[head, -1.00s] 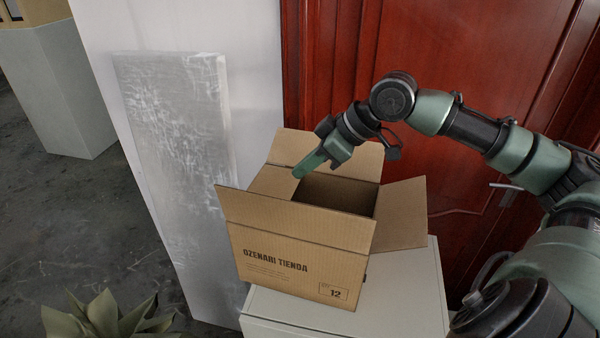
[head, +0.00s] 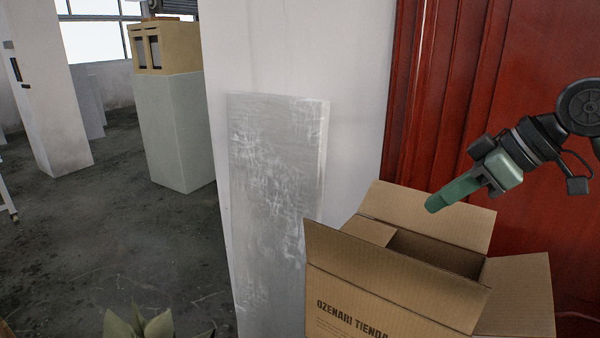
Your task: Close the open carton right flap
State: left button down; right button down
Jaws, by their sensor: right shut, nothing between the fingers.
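The open cardboard carton (head: 345,308) stands at the lower right, its lower part cut off by the picture's edge. Its right flap (head: 520,295) is folded outward to the right. The near flap (head: 390,278) and the far flap (head: 430,212) also stand open. The left flap (head: 369,231) lies inward over part of the opening. My right gripper (head: 436,204) comes in from the right, shut and empty, in front of or above the far flap; I cannot tell whether it touches. My left gripper is not in view.
A red door (head: 540,120) is behind the carton. A pale, scuffed panel (head: 275,200) leans on the white wall left of the carton. The grey floor (head: 120,240) on the left is mostly clear.

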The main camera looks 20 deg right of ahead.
aim_at(519, 302)
jog(key=k, duration=1.5)
